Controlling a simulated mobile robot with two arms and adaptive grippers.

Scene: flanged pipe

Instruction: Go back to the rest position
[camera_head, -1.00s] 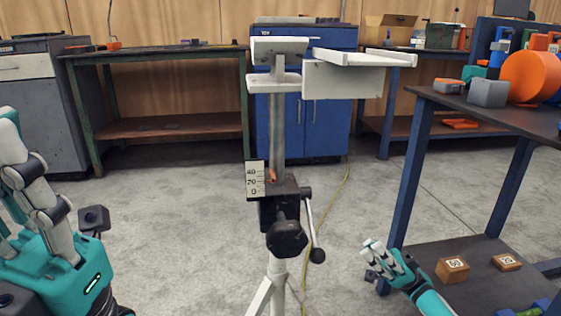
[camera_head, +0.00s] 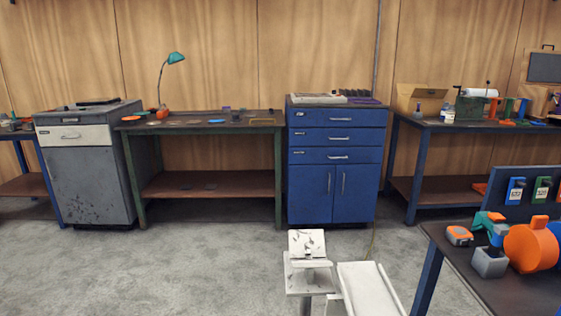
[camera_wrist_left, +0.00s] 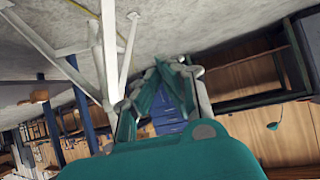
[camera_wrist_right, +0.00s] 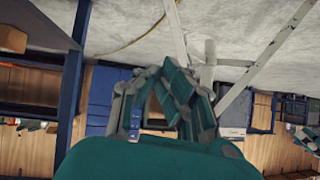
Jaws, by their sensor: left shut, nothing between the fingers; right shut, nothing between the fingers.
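My left gripper (camera_wrist_left: 168,68) shows in the left wrist view with its fingers together and nothing between them. My right gripper (camera_wrist_right: 168,72) shows in the right wrist view, also shut and empty. Neither gripper is in the head view. The stand's white top plate (camera_head: 307,245) and pale tray (camera_head: 367,290) are at the bottom of the head view. Its lower part is out of the head frame. White stand legs (camera_wrist_left: 110,62) show in the left wrist view, and pale legs (camera_wrist_right: 262,62) in the right. Neither gripper visibly touches the stand.
A dark table (camera_head: 480,297) with an orange round part (camera_head: 530,246) and a grey block (camera_head: 489,262) is at the right. A blue cabinet (camera_head: 335,150), a green-framed bench (camera_head: 205,125) and a grey cabinet (camera_head: 85,175) line the wall. Open floor (camera_head: 180,270) lies at the left.

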